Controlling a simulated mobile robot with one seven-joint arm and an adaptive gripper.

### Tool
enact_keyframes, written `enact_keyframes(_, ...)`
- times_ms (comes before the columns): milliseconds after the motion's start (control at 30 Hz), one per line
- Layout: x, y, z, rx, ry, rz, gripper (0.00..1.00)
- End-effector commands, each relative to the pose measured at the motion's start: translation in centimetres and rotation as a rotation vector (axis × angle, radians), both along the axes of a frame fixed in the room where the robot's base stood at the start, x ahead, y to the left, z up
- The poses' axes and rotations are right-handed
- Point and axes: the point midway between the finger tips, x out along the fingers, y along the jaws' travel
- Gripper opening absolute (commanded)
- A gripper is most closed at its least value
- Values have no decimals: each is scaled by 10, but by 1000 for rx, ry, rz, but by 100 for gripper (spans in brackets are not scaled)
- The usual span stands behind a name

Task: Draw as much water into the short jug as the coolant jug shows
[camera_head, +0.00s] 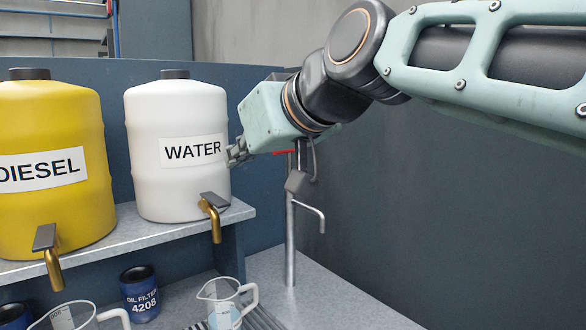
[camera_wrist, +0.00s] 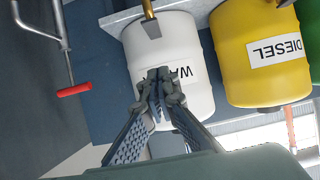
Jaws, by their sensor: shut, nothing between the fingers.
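The white WATER tank (camera_head: 157,110) stands on a shelf, with a brass tap (camera_head: 214,225) and dark lever (camera_head: 214,200) at its lower front. No stream shows from the tap. A clear jug (camera_head: 217,291) with a white handle stands below the tap; something pale blue shows low inside it. A second clear jug (camera_head: 75,318) is cut off at the bottom edge; I cannot tell its level. My gripper (camera_head: 237,153) is shut and empty by the tank's right side, above the tap. The wrist view shows its fingers (camera_wrist: 158,76) before the tank (camera_wrist: 190,45). No jug is labelled coolant.
A yellow DIESEL tank (camera_head: 50,125) with its own tap stands to the left. A blue oil filter can (camera_head: 140,296) is between the jugs.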

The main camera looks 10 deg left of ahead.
Motion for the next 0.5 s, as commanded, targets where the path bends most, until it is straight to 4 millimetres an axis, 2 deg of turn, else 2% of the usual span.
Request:
enact_keyframes(33, -4, -6, 7, 1, -2, -2, 0)
enact_keyframes(200, -14, -18, 20, -1, -1, 0, 0)
enact_keyframes(500, -18, -22, 23, -1, -1, 0, 0)
